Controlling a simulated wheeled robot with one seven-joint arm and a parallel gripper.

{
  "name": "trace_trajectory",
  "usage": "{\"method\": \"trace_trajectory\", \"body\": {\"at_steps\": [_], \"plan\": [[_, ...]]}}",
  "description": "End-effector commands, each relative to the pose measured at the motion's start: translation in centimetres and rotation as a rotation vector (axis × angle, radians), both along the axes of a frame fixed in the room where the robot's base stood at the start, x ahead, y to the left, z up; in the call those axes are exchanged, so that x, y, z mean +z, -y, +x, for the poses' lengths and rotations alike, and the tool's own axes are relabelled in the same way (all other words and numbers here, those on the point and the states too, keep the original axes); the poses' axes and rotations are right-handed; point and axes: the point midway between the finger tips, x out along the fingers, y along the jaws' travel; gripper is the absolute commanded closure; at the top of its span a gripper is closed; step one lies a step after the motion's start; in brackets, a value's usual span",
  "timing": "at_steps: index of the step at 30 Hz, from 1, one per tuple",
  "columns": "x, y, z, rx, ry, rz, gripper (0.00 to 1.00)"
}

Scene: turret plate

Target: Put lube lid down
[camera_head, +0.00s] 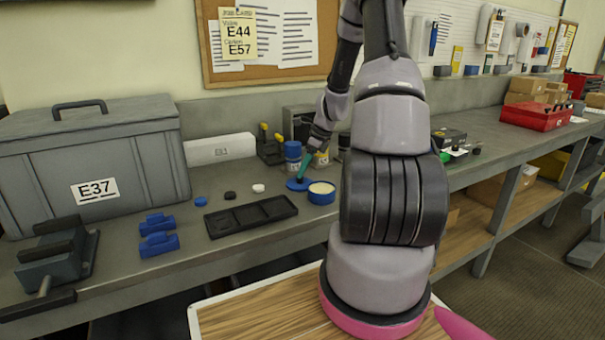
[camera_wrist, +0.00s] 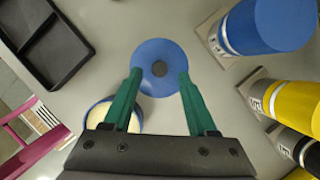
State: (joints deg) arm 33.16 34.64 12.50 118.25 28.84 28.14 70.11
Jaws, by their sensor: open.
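The lube lid (camera_wrist: 160,54) is a flat blue disc with a dark grey centre, lying on the grey bench in the wrist view. It also shows in the head view as a blue disc (camera_head: 295,185). The open lube tin (camera_head: 321,193), blue with pale contents, stands just right of the lid; in the wrist view the tin (camera_wrist: 98,115) is partly hidden behind my gripper. My gripper (camera_wrist: 159,75) is open, with its green fingers at the near left and right sides of the lid. I cannot tell whether the fingertips touch it.
A black compartment tray (camera_head: 252,216) lies left of the lid. Small caps and blue clamps (camera_head: 158,243) lie farther left, near a grey case (camera_head: 95,160).

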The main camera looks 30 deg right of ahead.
Motion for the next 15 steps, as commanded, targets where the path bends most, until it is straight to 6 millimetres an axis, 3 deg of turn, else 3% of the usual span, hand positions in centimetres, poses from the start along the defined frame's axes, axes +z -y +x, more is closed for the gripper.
{"method": "trace_trajectory", "body": {"at_steps": [6, 15], "plan": [[4.7, 1.4, -1.2, -0.001, 0.004, -0.003, 0.42], [8.5, 2.5, -2.4, 0.002, 0.002, -0.002, 0.42]]}}
